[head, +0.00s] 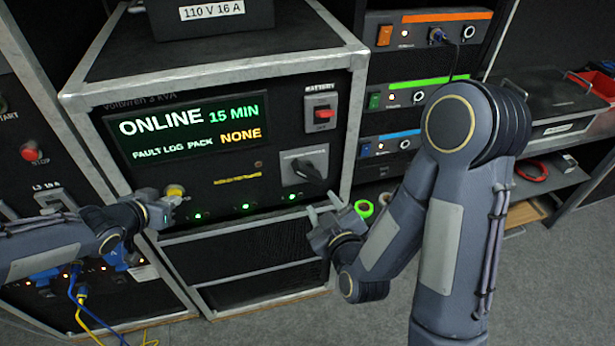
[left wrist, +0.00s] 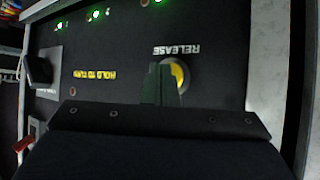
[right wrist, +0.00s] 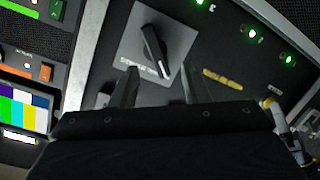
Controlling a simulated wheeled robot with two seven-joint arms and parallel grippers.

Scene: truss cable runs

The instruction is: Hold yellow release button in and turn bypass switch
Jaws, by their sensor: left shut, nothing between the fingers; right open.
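The yellow release button (head: 175,190) sits low on the left of the black power unit's front panel. It also shows in the left wrist view (left wrist: 181,75), under the word RELEASE. My left gripper (head: 170,208) is shut and empty, its fingertips (left wrist: 162,68) in front of the button and covering part of it. I cannot tell whether they touch it. The bypass switch (head: 309,171), a black knob on a grey plate, is at the panel's lower right. My right gripper (head: 324,207) is open and empty below it. In the right wrist view the knob (right wrist: 153,48) stands beyond the fingertips, apart from them.
The display (head: 190,130) reads ONLINE 15 MIN, pack NONE. A red battery switch (head: 321,113) is above the bypass switch. A row of green lights (head: 245,207) runs along the panel's bottom. Blue and yellow cables (head: 78,293) hang at lower left. A rack stands to the right.

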